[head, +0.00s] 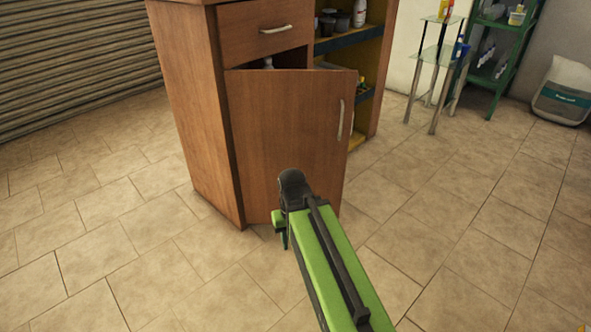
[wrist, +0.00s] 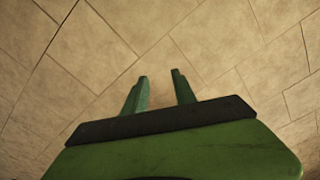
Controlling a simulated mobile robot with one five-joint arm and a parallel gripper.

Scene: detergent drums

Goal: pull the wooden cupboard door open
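The wooden cupboard door (head: 285,130) stands ajar in the head view, swung out from the cabinet (head: 190,110) on its left-hand edge. A dark gap with a white-topped item shows above it. Its pale vertical handle (head: 341,119) is near the door's right edge. My gripper (head: 284,240) is low in front of the door's bottom edge, below and left of the handle, and apart from it. In the wrist view, my gripper's two green fingers (wrist: 159,78) are spread with only floor tiles beyond them. The gripper is empty.
A drawer (head: 265,30) with its own handle sits above the door. Open shelves (head: 347,42) with bottles are at the cabinet's right. The tiled floor around is clear.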

